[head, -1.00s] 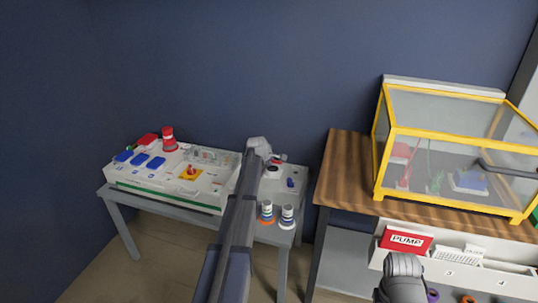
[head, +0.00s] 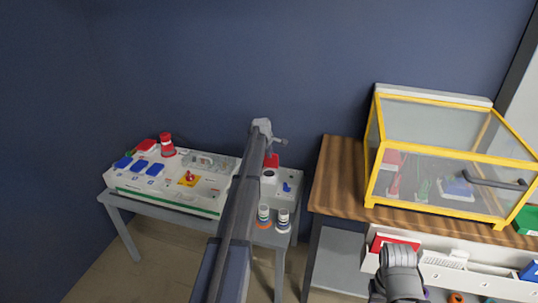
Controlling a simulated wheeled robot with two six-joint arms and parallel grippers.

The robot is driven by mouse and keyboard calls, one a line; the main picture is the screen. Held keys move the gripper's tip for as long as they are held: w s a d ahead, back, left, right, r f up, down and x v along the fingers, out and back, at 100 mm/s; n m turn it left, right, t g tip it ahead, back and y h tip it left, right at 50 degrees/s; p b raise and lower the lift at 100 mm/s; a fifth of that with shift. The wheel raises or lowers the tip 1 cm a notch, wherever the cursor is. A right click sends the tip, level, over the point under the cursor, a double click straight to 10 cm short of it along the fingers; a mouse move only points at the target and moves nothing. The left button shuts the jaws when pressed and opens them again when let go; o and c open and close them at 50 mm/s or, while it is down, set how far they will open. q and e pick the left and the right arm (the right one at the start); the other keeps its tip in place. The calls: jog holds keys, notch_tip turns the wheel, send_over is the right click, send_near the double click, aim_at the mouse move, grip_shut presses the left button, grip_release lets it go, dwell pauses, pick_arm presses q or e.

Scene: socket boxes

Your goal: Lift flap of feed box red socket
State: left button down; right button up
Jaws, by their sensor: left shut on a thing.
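The feed box (head: 290,178) is the small light grey box at the right end of the grey table. A red flap (head: 271,160) stands raised at its back, beside my left forearm, which hides part of it. A dark round part (head: 269,177) and a blue socket part (head: 287,188) show on its top. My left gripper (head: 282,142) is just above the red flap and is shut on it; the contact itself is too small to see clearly. My right arm shows at the bottom, but its gripper does not.
A larger white box (head: 130,187) with blue and red flaps and a red knob fills the table's left. Two small striped cylinders (head: 264,214) stand at the front edge. At right, a yellow-framed glass case (head: 440,155) stands on a wooden top (head: 335,175).

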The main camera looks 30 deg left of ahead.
pick_arm(q)
jog(key=shift+w, duration=0.1)
dwell(0.4)
jog(key=c, duration=0.9)
grip_release()
jog(key=shift+r, duration=0.1)
jog(key=p+v, duration=0.6)
jog(key=v, duration=0.1)
jog(key=shift+s+r+p, duration=0.25)
jog(key=shift+r+p, duration=0.05)
jog(key=shift+p, duration=0.05)
jog(key=shift+d, duration=0.1)
